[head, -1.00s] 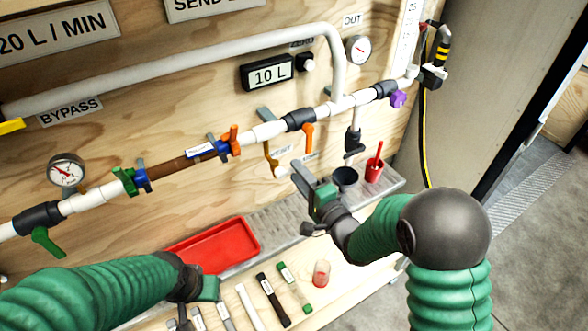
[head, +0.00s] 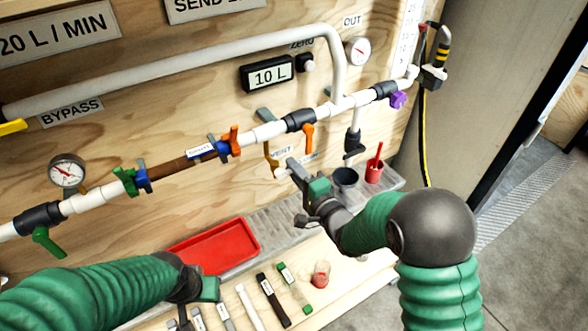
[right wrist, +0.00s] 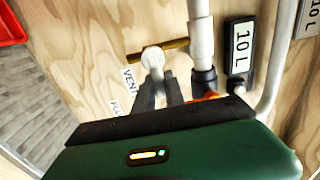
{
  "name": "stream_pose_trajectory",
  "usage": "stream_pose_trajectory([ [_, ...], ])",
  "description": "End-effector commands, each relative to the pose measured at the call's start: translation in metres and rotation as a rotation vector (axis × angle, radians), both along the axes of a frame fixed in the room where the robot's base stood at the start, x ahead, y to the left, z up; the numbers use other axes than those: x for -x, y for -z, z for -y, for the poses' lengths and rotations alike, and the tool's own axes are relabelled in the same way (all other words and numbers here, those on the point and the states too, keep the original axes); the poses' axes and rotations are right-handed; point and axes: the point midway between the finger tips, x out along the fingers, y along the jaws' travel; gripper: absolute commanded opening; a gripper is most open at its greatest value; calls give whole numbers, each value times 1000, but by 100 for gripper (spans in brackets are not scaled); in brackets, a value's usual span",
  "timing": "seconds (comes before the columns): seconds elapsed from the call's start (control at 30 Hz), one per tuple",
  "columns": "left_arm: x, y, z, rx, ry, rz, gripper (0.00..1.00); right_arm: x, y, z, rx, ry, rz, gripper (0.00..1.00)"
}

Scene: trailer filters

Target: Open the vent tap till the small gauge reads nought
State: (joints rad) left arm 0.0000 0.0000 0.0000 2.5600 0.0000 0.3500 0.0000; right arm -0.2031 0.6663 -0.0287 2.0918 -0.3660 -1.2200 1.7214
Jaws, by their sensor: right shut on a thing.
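My right gripper (head: 292,169) is shut on this white end. A round white gauge (head: 358,51) is by the OUT label, and another (head: 67,171) is at the far left; their readings are too small to tell. My left gripper (head: 192,307) is low at the left, its fingers unclear, away from the tap.
An orange handle (head: 308,134) hangs just right of the vent tap. A dark funnel cup (head: 345,177) and a red cup (head: 374,170) stand right of my right gripper. A red tray (head: 213,247) and several strips lie below. A 10 L display (head: 268,74) is above.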

Motion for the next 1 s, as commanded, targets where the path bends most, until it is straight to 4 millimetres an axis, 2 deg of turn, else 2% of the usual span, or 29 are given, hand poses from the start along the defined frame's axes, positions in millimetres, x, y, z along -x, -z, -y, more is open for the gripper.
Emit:
stream_pose_trajectory([
  [0.27, 0, 2, 0, 0, 0, 0, 36, 1, 2, 0, 42, 0, 15, 0],
  [0.47, 0, 5, 0, 0, 0, 0, 36, 1, -1, 0, 137, -1, 70, 0],
  [1.0, 0, 24, 0, 0, 0, 0, 36, 5, -15, -6, 565, -3, 314, 0],
])
